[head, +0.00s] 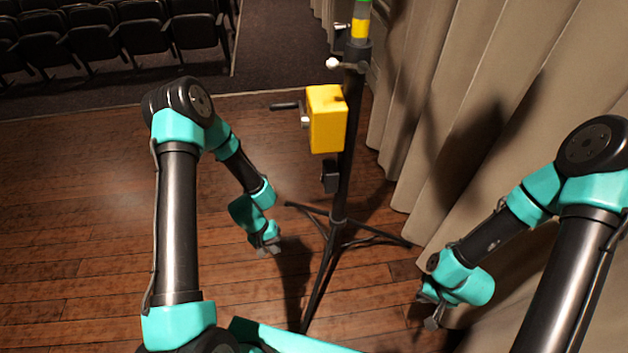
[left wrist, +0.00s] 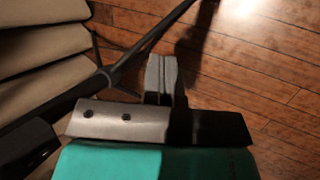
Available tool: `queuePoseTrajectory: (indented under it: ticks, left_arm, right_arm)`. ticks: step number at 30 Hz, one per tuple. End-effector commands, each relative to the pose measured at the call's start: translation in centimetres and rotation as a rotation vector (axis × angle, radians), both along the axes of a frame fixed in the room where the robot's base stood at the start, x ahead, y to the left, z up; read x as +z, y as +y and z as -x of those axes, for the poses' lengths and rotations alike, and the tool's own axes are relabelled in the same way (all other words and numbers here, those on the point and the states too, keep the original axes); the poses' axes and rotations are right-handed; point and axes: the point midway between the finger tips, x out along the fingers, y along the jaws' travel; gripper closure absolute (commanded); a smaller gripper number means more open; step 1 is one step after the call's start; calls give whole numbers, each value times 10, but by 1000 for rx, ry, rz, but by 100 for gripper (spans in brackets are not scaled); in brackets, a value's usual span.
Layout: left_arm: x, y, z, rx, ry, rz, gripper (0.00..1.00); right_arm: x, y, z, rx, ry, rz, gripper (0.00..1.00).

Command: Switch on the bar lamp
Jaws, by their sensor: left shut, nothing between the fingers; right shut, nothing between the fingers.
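A black tripod stand (head: 344,190) rises in the middle of the head view. A yellow box (head: 326,120) with a crank handle (head: 286,106) is mounted on its pole, and a small black box (head: 330,176) hangs below it. I cannot make out a bar lamp for certain; the pole's yellow and green top (head: 359,27) is cut off by the frame edge. My left gripper (head: 267,248) is shut and empty, left of the pole and below the small box; its closed fingers show in the left wrist view (left wrist: 162,75). My right gripper (head: 428,310) is shut and empty near the curtain.
A beige curtain (head: 490,100) hangs along the right side, close to my right arm. Tripod legs (head: 375,239) spread over the wooden floor (head: 80,230). Dark seats (head: 130,35) stand at the back left. The floor left of my left arm is clear.

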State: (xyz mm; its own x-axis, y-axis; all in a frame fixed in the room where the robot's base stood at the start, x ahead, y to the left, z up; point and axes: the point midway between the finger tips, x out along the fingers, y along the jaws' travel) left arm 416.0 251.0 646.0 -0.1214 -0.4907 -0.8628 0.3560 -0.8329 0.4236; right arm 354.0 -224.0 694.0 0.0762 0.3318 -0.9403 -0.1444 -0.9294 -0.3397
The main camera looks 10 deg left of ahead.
Motion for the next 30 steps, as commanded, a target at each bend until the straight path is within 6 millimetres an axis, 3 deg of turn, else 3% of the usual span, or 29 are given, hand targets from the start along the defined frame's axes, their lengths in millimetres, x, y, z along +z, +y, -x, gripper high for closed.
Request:
queuePoseTrajectory:
  ticks: [11,21,25,30]
  left_arm:
    - [5,5,-90,139,-70,371,100]
    - [45,40,-185,232,-383,725,100]
    - [61,55,-208,246,-499,809,100]
    - [70,63,-218,250,-565,851,100]
  right_arm:
    - [0,0,0,0,0,0,100]
    - [0,0,0,0,0,0,100]
    - [0,0,0,0,0,0,100]
    - [0,0,0,0,0,0,100]
